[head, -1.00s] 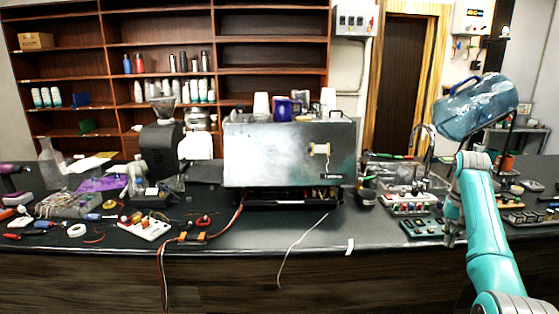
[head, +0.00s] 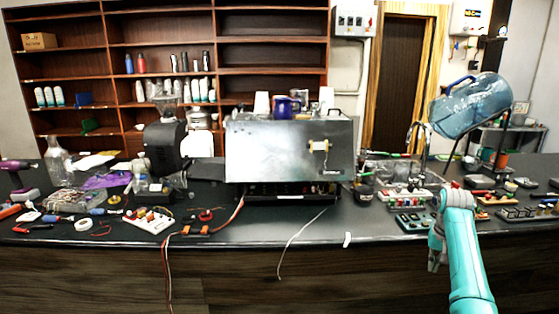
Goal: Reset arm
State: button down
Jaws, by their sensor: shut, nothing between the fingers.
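My teal arm (head: 468,255) stands at the right of the head view, bent at the elbow. My gripper (head: 434,266) hangs from it on the left side, in front of the counter's front face and below the counter top. It points down and is shut and empty. It is apart from the things on the counter. Part of the gripper is hidden by the arm.
The brewer (head: 285,150) stands mid-counter with cups on top. Wires (head: 168,270) hang over the front edge. Circuit boards (head: 412,221) and a tilted blue water bottle (head: 470,106) are at the right. Tools and a grinder (head: 163,145) crowd the left.

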jog(key=s+a+f+n+t, duration=0.15)
jog(key=s+a+f, duration=0.3)
jog(key=f, duration=0.75)
jog(key=s+a+f+t, duration=0.25)
jog(key=a+f, duration=0.25)
jog(key=f, duration=0.8)
jog(key=s+a+f+t, duration=0.1)
jog(key=s+a+f, duration=0.25)
jog(key=s, duration=0.25)
jog(key=s+a+f+h, duration=0.1)
jog(key=s+a+f, duration=0.25)
jog(key=s, duration=0.25)
jog(key=s+a+f+t, duration=0.1)
jog(key=s+a+f, duration=0.1)
jog(key=s+f, duration=0.3)
jog(key=s+a+r+n+t, duration=0.15)
jog(key=s+a+r, duration=0.25)
jog(key=s, duration=0.8)
jog(key=s+a+r+n+t, duration=0.1)
jog(key=s+a+r+t, duration=0.25)
jog(key=s, duration=0.85)
jog(key=s+a+r+t, duration=0.1)
jog(key=s+r, duration=0.6)
jog(key=r, duration=0.4)
jog(key=s+a+r+n+t+y, duration=0.1)
jog(key=s+r, duration=0.7)
jog(key=r, duration=0.4)
jog(key=shift+s+t, duration=0.15)
jog(key=shift+t, duration=0.25)
jog(key=shift+a, duration=0.1)
